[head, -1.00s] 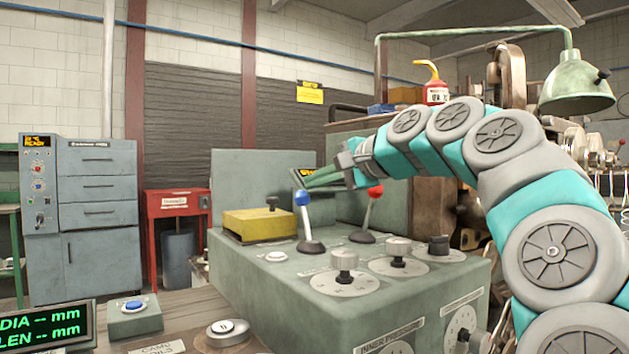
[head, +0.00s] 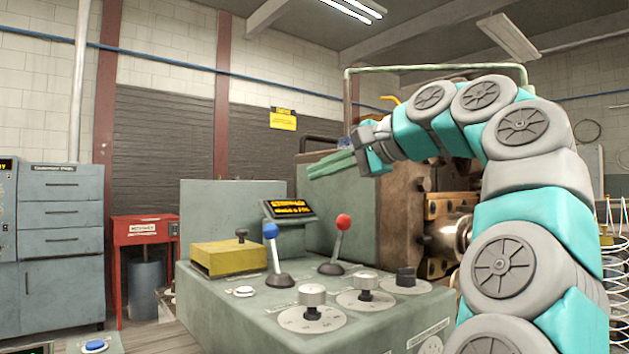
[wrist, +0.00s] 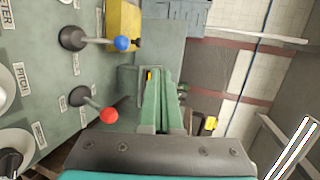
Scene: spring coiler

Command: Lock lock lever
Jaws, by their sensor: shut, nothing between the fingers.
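Two levers stand on the green control panel (head: 215,310). My gripper (head: 318,170) is shut and empty, above and behind the levers, touching neither. In the wrist view my green fingers (wrist: 158,88) lie together, with the blue knob (wrist: 122,43) and the red knob (wrist: 109,115) to their left.
A small display (head: 289,208) stands behind the levers. A yellow box (head: 225,259) sits left of the blue lever. Several dial knobs, one of them silver (head: 312,295), line the panel's front. A brown metal machine (head: 408,215) stands behind right. The air above the levers is clear.

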